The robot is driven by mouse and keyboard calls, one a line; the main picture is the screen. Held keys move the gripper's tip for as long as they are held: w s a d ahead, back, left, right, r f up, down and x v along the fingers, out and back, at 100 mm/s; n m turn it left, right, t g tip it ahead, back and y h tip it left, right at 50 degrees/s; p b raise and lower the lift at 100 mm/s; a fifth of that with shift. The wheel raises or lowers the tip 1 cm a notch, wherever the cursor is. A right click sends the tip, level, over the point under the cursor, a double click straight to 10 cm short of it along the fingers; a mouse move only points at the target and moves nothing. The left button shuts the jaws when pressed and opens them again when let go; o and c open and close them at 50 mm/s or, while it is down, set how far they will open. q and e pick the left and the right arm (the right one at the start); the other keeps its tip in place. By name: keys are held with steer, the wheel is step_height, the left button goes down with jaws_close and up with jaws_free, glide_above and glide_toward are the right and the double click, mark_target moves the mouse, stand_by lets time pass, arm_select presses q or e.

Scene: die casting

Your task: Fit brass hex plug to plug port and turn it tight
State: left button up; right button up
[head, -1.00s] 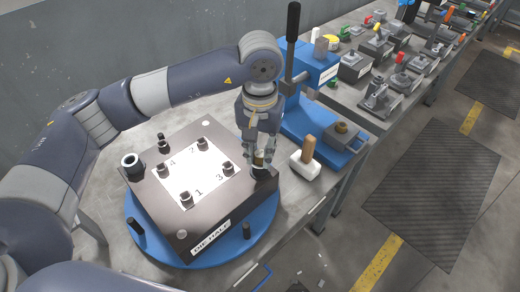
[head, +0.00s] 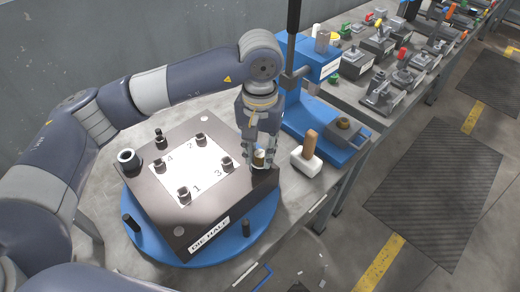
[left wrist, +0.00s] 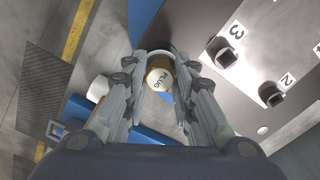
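The grey die half (head: 178,226) lies tilted on a blue round turntable (head: 225,252). My left gripper (head: 260,156) points down at its right corner. The brass plug (head: 259,158) is between its fingers, at the die's edge. The port is hidden beneath the plug and fingers, so I cannot tell how deep the plug sits. My right gripper is out of view.
A white-headed mallet (head: 306,160) lies right of the die. A blue press-like stand (head: 325,138) with a tall dark lever is behind it. Several clamps and fixtures (head: 385,95) fill the bench beyond. Black pins and numbered posts (head: 200,140) stand on the die.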

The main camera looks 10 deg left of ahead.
mark_target(260, 154)
arm_select(q)
steer(key=shift+o, duration=1.2)
steer(key=shift+r, duration=0.1)
step_height(260, 154, up, 12)
